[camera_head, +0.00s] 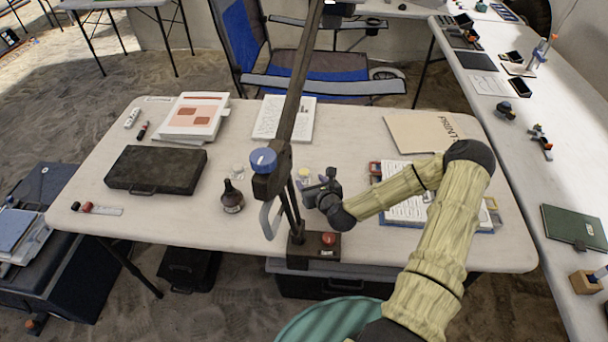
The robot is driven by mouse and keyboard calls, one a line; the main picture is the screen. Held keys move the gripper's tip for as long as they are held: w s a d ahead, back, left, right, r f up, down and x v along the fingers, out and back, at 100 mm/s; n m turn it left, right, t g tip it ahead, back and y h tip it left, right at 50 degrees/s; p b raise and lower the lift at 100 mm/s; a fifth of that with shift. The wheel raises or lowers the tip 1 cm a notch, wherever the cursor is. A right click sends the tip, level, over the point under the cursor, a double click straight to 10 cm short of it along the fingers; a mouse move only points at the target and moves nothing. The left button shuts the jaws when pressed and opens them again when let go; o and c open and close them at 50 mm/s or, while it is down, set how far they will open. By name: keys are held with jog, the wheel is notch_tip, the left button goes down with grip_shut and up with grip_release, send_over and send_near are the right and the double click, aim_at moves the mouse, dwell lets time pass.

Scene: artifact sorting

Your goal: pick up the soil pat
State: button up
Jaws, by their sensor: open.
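I cannot make out a soil pat for certain in the head view. My gripper (312,190) is open, low over the middle of the white table (345,140), at the end of my arm coming from the lower right. Its black fingers are small and point left; nothing shows between them. A small jar with a yellowish top (304,174) stands just behind the fingers. A dark stand (314,250) with a tall post and blue knob (263,160) is just left of and in front of my gripper and may hide small things.
A dark brown bottle (232,197) stands left of the post, near a black case (156,169). Books (284,118) and papers lie along the back. The table's front left is mostly clear.

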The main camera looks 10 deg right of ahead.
aim_at(305, 174)
jog(key=shift+w, duration=0.1)
jog(key=x, duration=0.4)
jog(key=shift+w+r+p, duration=0.15)
jog(key=shift+w+p, duration=0.1)
jog(key=shift+p, duration=0.05)
jog(key=shift+w+f, duration=0.2)
jog(key=shift+w, duration=0.2)
jog(key=shift+c, duration=0.5)
jog(key=c, duration=0.8)
